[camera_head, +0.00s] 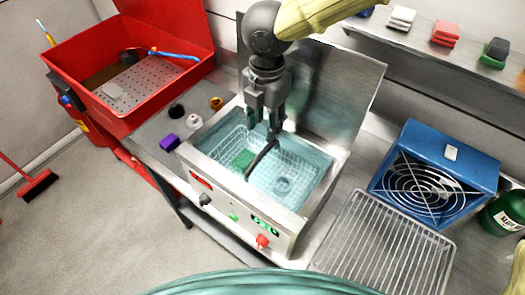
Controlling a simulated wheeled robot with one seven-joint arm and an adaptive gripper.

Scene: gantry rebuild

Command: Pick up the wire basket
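The wire basket (300,161) sits inside the water-filled tank of a steel cleaning unit (237,213). A dark curved handle (258,162) rises over the basket. My gripper (263,130) points down above the back part of the basket, close to the upper end of the handle. Its two fingers look apart, with a gap between them. The handle's upper end meets the right finger in the picture; I cannot tell whether they touch.
The unit's raised steel lid (335,88) stands behind the tank. A red parts washer (150,85) is at left, with small coloured parts between. A wire rack (385,250) and a blue fan box (440,165) are at right. A shelf (425,50) runs along the back.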

